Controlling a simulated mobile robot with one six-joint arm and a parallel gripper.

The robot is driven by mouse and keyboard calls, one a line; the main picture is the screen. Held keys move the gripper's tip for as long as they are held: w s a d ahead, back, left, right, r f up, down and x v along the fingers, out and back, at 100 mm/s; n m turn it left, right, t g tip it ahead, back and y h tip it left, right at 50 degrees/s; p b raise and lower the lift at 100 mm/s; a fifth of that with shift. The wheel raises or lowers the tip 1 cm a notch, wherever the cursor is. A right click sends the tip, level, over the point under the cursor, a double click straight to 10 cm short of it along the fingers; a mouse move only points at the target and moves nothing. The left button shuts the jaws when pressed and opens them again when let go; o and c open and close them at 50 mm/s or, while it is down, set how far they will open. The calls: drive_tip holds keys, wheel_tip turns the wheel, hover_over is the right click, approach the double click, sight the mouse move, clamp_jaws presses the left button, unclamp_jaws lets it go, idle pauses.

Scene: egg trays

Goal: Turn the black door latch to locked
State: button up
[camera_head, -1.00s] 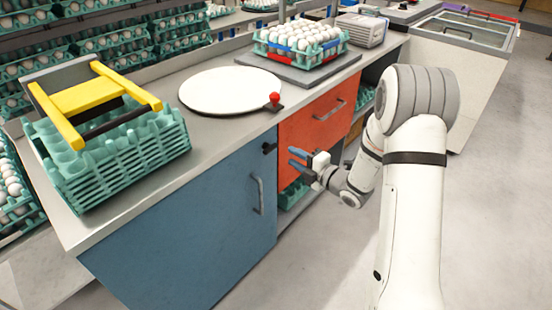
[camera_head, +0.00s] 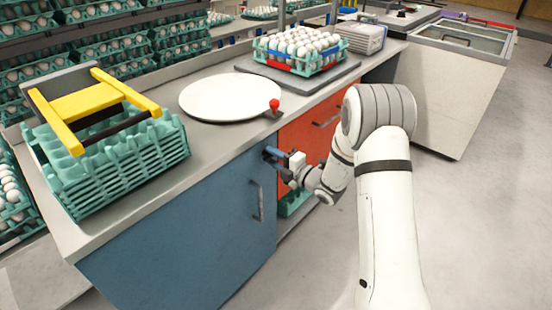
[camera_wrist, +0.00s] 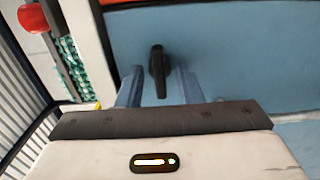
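The black door latch (camera_wrist: 157,70) shows in the wrist view, mounted on the blue cabinet door (camera_head: 190,225). Its handle runs nearly up and down in that picture. My gripper (camera_wrist: 159,88) is open, with one blue finger on each side of the latch and a gap visible on both sides. In the head view my gripper (camera_head: 272,156) is at the upper right corner of the blue door, and its fingers largely hide the latch there.
An orange door (camera_head: 312,128) adjoins the blue door. A grey vertical handle (camera_head: 257,201) sits below my gripper. Above is the counter with a white round plate (camera_head: 222,93), a red knob (camera_head: 274,104) and egg trays (camera_head: 300,57). The floor at right is clear.

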drive_tip(key=shift+c, duration=0.4)
drive_tip(key=c, duration=0.6)
drive_tip(key=shift+d, duration=0.2)
drive_tip(key=shift+a, duration=0.15)
drive_tip(key=shift+f+m, duration=0.1)
drive_tip(key=shift+m, duration=0.2)
drive_tip(key=m+b, duration=0.2)
drive_tip(key=m, duration=1.5)
drive_tip(key=shift+a, duration=0.1)
drive_tip(key=shift+m, duration=0.3)
